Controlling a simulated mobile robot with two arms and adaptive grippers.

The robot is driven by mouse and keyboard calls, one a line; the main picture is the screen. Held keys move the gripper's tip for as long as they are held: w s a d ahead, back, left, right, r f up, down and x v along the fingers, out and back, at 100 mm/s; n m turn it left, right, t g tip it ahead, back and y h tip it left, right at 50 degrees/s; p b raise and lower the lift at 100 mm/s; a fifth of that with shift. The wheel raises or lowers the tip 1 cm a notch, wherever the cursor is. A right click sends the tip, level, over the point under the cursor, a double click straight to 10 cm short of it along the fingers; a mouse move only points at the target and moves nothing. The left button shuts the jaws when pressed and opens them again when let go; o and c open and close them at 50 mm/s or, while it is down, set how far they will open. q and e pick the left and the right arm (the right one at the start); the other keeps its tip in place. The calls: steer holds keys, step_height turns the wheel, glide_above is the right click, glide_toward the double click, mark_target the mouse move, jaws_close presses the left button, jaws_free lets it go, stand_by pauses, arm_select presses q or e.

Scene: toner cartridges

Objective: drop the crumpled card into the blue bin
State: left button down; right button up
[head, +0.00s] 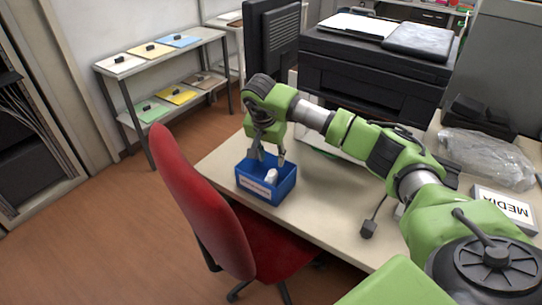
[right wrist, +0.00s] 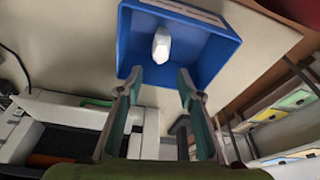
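The blue bin (head: 282,190) stands on the table near its left front corner, with a white label on its front. The crumpled card (head: 271,176) is a small white lump inside the bin; in the right wrist view the card (right wrist: 161,45) lies within the walls of the bin (right wrist: 218,62). My right gripper (head: 268,160) points down over the bin. In the right wrist view its fingers (right wrist: 160,78) are spread wide with nothing between them, apart from the card. My left gripper is not in view.
A red chair (head: 205,195) stands against the table's left front side. A black printer (head: 368,75) and a monitor (head: 270,45) are behind my arm. A MEDIA box (head: 503,208) and a clear plastic bag (head: 488,158) lie at the right.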

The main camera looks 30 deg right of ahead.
steer(key=v, duration=1.2)
steer(key=shift+a, duration=0.1)
